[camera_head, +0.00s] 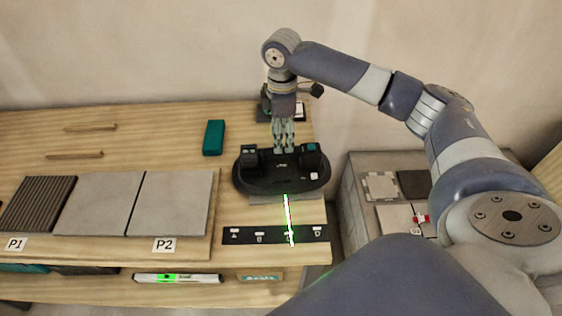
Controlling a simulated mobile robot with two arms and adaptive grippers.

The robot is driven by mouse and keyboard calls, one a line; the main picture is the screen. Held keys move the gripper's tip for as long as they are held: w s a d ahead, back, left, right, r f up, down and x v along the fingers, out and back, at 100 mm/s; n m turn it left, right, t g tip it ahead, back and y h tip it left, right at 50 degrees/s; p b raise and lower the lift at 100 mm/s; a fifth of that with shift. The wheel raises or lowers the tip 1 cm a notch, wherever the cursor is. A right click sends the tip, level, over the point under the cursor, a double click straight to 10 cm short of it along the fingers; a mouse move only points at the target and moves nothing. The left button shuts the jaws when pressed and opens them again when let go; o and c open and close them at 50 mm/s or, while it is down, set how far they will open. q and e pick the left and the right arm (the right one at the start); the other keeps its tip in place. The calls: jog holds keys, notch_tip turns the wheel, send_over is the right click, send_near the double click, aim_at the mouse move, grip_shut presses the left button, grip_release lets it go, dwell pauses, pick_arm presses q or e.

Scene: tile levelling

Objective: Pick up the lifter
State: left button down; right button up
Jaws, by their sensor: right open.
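The lifter appears to be the black oval tool (262,183) on the right part of the wooden bench. It has two raised blocks on top with small teal parts, and a grey slab edge shows under its front. My right gripper (284,151) points straight down over its middle, between the two raised blocks. The fingers look slightly apart and hold nothing that I can see. I cannot tell whether the fingertips touch the tool. My left gripper is out of view.
A teal block (213,137) stands left of the tool. Grey tiles (172,203) and a ribbed dark tile (37,204) lie at left. A black labelled strip (262,235) with a green line lies in front. A grey block stand (351,209) with tiles is at right.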

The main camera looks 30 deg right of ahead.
aim_at(284, 149)
jog(key=shift+s+f, duration=0.2)
jog(key=shift+f, duration=1.05)
jog(key=f, duration=0.2)
jog(key=f+p, duration=0.1)
jog(key=f, duration=0.1)
jog(key=shift+s+d+f, duration=0.1)
jog(key=shift+d+f, duration=0.1)
jog(key=shift+f, duration=0.2)
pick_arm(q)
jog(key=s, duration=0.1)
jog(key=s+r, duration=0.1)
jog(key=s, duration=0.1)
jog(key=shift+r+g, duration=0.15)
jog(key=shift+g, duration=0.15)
pick_arm(e)
jog(key=shift+f, duration=0.1)
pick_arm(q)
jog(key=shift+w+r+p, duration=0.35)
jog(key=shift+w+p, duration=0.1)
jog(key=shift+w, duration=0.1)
pick_arm(e)
jog(key=shift+f, duration=0.2)
